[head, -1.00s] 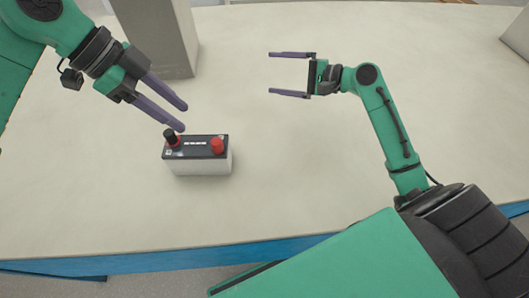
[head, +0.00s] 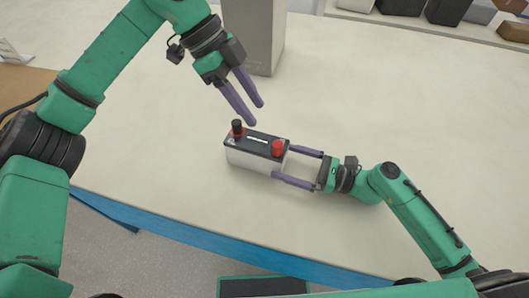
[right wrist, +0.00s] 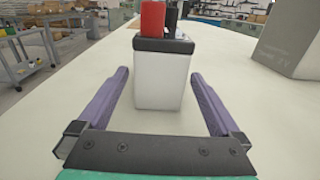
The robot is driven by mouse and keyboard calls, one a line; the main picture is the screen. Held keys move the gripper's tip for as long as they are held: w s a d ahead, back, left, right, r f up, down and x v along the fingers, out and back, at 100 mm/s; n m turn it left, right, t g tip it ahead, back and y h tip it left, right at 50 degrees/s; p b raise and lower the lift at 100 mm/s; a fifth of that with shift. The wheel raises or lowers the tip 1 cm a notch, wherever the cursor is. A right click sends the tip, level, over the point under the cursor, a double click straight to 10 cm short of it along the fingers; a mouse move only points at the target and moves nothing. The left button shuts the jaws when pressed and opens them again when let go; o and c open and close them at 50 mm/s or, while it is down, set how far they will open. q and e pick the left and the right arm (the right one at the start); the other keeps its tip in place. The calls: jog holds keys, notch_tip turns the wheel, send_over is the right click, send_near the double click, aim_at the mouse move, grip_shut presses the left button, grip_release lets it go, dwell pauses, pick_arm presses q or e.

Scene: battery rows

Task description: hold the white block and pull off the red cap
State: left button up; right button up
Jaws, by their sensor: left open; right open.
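The white block (head: 255,158) is a battery-like box with a black top, standing upright on the table. The red cap (head: 278,148) sits on its top at the right end; both show in the right wrist view, the block (right wrist: 161,82) and the cap (right wrist: 152,18). My right gripper (head: 282,162) is open at the block's right end. In the right wrist view its fingers lie on both sides of the block, with gaps. My left gripper (head: 257,114) is open and empty above and behind the block, its tips pointing down toward it.
A black knob (head: 237,127) stands on the block's left end. A tall grey box (head: 264,40) stands behind my left gripper. The pale table (head: 400,130) is clear to the right; its blue front edge (head: 190,235) is nearer. Shelved boxes (head: 447,10) stand at the back.

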aim_at(263, 154)
jog(key=x, duration=0.7)
grip_shut()
dwell(0.7)
